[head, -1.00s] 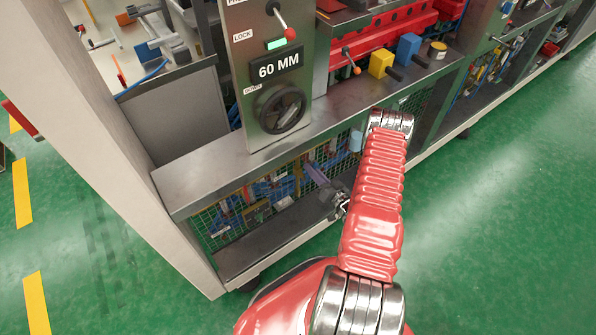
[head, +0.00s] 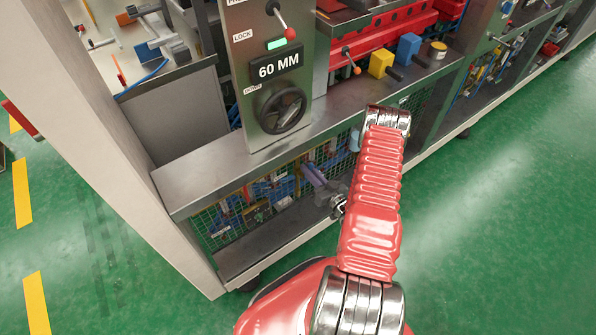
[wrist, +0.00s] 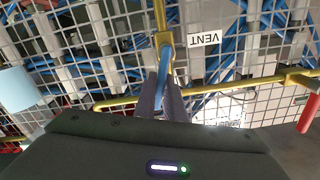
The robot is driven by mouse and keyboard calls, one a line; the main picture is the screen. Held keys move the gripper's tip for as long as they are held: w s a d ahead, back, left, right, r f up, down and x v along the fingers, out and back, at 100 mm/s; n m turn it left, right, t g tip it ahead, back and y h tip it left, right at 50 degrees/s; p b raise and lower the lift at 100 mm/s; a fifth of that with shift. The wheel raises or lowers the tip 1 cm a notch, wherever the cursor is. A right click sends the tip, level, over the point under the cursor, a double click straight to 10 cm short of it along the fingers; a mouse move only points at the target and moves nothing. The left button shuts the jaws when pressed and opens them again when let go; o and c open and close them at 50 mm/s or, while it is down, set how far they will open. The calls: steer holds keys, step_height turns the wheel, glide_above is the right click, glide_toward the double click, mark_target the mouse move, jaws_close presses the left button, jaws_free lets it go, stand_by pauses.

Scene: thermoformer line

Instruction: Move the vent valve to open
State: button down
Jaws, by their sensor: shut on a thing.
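The vent valve's blue handle (wrist: 165,62) shows in the wrist view, below its yellow valve body (wrist: 164,40). A white VENT label (wrist: 203,39), upside down in the picture, is just right of it. My gripper (wrist: 163,82) is shut on the handle, with one finger on each side. The fingers and my dark gripper body hide the handle's lower end. In the head view my gripper (head: 312,172) reaches toward the mesh under the machine's ledge; the valve is too small to make out there.
Wire mesh (wrist: 240,60) stands around the valve, with blue hoses behind it. A yellow pipe (wrist: 235,86) crosses at fingertip level. A light-blue object (wrist: 17,88) is at left and a red cylinder (wrist: 308,113) at right. The metal ledge (head: 230,165) overhangs; green floor (head: 480,230) is open at right.

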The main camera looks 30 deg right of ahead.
steer(key=n, duration=0.1)
steer(key=a+n, duration=0.1)
steer(key=n, duration=0.1)
steer(key=shift+a+r, duration=0.1)
steer(key=c, duration=1.8)
jaws_free()
steer(key=shift+o, duration=0.2)
steer(key=s, duration=1.3)
steer(key=shift+s, duration=0.4)
steer(key=shift+d, duration=0.2)
